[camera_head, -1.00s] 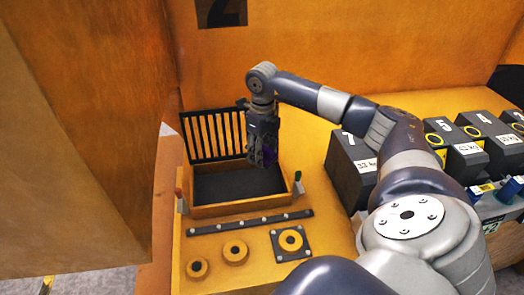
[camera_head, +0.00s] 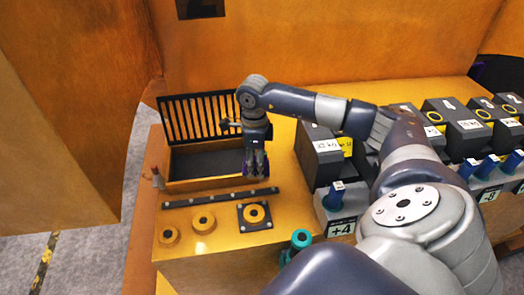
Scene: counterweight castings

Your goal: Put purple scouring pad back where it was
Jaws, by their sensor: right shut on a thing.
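My right gripper (camera_head: 256,173) points down and is shut on the purple scouring pad (camera_head: 256,162). Only small purple parts of the pad show between the dark fingers. The gripper is at the right end of a shallow orange box (camera_head: 205,182) with a dark floor and hides that end of it. I cannot tell how high the pad is above the surface. The box's black barred lid (camera_head: 197,118) stands open at the back. My left gripper is not in view.
In front of the box are a dark strip (camera_head: 220,198) with bolts, two round yellow knobs (camera_head: 203,222) and a yellow ring on a dark square plate (camera_head: 254,215). Dark numbered weights (camera_head: 318,155) and blue-handled pieces stand to the right. An orange wall rises behind.

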